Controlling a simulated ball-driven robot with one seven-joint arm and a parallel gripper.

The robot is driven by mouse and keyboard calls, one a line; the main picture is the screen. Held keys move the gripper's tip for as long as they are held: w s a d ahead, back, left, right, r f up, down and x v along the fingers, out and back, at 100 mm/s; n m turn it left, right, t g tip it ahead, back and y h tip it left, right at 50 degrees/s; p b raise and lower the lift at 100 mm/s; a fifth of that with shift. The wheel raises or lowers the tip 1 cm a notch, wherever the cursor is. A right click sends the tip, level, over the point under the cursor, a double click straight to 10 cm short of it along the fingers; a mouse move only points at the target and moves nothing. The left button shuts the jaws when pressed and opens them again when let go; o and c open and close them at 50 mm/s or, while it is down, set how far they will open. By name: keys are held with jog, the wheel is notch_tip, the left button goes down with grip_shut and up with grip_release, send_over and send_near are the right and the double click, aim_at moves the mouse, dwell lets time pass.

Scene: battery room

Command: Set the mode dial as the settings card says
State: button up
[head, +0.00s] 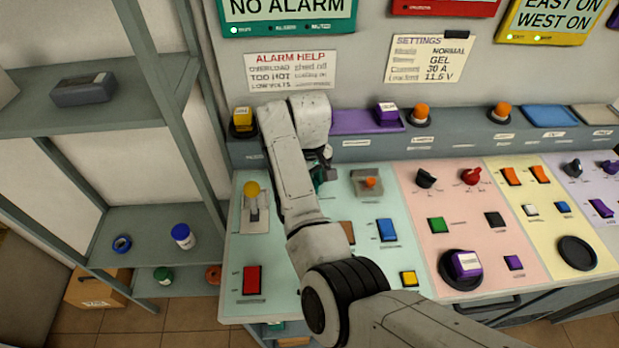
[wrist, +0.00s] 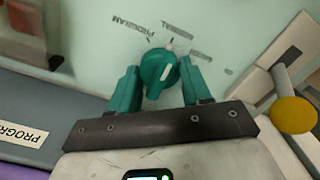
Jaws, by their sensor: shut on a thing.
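The settings card (head: 431,58) hangs on the back wall; its top line ends in NORMAL, with GEL, 30 A and 11.5 V below. The green mode dial (wrist: 157,70) has a white pointer mark and sits on the pale green panel (wrist: 225,20). Printed labels around it show upside down in the wrist view, PROGRAM and NORMAL among them. The mark leans toward the upper right, roughly to the NORMAL side; its exact position is unclear. My gripper (wrist: 160,88) is shut on the dial, one teal finger on each side. In the head view my arm hides the dial.
A lever with a yellow ball (head: 251,189) stands left of my arm and shows close by in the wrist view (wrist: 293,115). An orange-tipped switch (head: 370,183) is to the right.

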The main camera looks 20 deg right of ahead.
jog(key=o, duration=1.1)
jog(key=shift+c, duration=0.2)
jog(key=shift+r, duration=0.1)
notch_tip(320, 180, up, 11)
jog(key=shift+f, duration=0.2)
